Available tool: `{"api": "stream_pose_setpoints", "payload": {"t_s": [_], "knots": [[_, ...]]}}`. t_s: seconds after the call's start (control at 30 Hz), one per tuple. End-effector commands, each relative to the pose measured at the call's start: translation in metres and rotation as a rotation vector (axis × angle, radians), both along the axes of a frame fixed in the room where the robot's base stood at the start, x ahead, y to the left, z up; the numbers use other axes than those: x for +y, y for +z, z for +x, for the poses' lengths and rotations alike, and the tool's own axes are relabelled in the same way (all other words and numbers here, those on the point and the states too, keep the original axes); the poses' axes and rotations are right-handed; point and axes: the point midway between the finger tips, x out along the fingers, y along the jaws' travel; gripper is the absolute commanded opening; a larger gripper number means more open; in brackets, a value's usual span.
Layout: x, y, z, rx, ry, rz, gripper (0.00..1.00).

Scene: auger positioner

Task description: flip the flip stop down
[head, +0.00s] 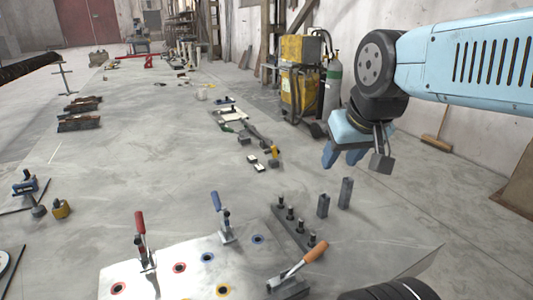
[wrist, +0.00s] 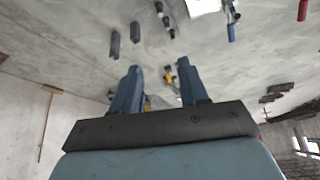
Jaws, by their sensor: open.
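I cannot tell for certain which part is the flip stop. An orange-handled lever (head: 303,262) on a dark base (head: 289,288) slants up to the right at the front of the table. Behind it, a dark bar (head: 292,232) carries several black-topped pins. Two grey upright blocks (head: 323,206) stand to its right and also show in the wrist view (wrist: 115,44). My gripper (head: 342,159) is open and empty, above and beyond these blocks in the head view. Its two blue fingers are well apart in the wrist view (wrist: 159,68), with nothing between them touching.
A white plate (head: 180,262) with coloured holes carries a red-handled clamp (head: 141,224) and a blue-handled clamp (head: 217,203), both handles upright. Small blocks and a yellow piece (head: 274,153) lie farther back. A yellow machine (head: 299,92) and gas cylinder (head: 333,85) stand behind.

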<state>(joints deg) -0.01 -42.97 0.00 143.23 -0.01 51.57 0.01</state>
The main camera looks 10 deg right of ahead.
Motion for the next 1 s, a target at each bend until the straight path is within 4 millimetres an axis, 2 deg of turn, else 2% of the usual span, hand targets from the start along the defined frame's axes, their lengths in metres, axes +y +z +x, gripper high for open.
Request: {"api": "stream_pose_setpoints", "payload": {"t_s": [0.03,0.17,0.27,0.43,0.7,1.0], "knots": [[0.0,0.001,0.001,0.0,0.0,0.0,0.38],[-0.001,0.003,0.01,0.004,-0.002,0.0,0.26],[-0.004,0.006,0.025,0.011,-0.008,-0.002,0.16],[-0.008,0.012,0.061,0.022,-0.022,-0.011,0.0],[-0.013,0.014,0.123,0.035,-0.045,-0.033,0.0],[-0.013,0.005,0.195,0.046,-0.068,-0.072,0.0]]}}
